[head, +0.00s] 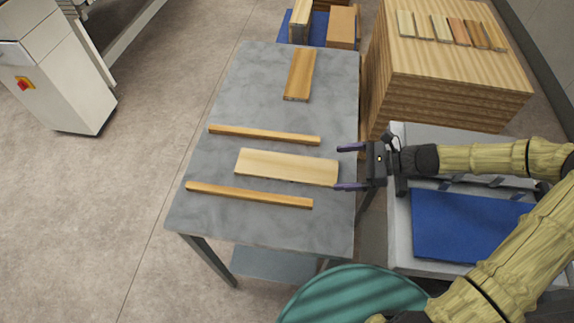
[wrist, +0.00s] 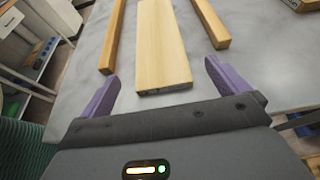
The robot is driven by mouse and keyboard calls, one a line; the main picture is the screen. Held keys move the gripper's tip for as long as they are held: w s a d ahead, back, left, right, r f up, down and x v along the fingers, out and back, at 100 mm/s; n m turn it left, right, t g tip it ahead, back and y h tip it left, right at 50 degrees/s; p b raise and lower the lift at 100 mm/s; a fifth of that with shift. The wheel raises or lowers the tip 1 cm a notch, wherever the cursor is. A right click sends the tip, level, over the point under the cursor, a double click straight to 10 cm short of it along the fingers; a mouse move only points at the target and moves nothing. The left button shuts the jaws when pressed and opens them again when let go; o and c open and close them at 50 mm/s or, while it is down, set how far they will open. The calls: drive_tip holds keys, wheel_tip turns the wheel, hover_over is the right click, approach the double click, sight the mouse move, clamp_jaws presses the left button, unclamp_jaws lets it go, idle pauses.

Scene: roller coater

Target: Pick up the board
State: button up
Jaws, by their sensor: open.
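A pale wooden board (head: 287,166) lies flat on the grey table between two thin wooden strips. It also shows in the wrist view (wrist: 161,45), with its near end in front of my gripper. My gripper (head: 350,168) is open and empty at the right end of the board. Its two purple fingers (wrist: 160,85) stand to either side of the line of the board, wider apart than the board's width. In the wrist view the board's near end is a little beyond the fingertips or about level with them; I cannot tell whether they touch.
Wooden strips lie above (head: 264,135) and below (head: 249,195) the board on the grey table (head: 240,222). A browner board (head: 300,74) lies at the table's far end. A wooden stack (head: 450,75) with sample pieces and a blue-lined tray (head: 470,225) stand at right.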

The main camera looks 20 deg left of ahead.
sight(310, 169)
drive_tip(key=shift+x, duration=1.3)
drive_tip(key=shift+s+a+f+p, duration=0.1)
drive_tip(key=shift+s+a+p, duration=0.05)
drive_tip(key=shift+a+p, duration=0.25)
drive_tip(key=p+x, duration=0.1)
drive_tip(key=x, duration=0.3)
drive_tip(key=shift+a+f, duration=0.1)
drive_tip(key=shift+a, duration=0.05)
drive_tip(key=shift+c, duration=0.4)
drive_tip(key=c, duration=1.2)
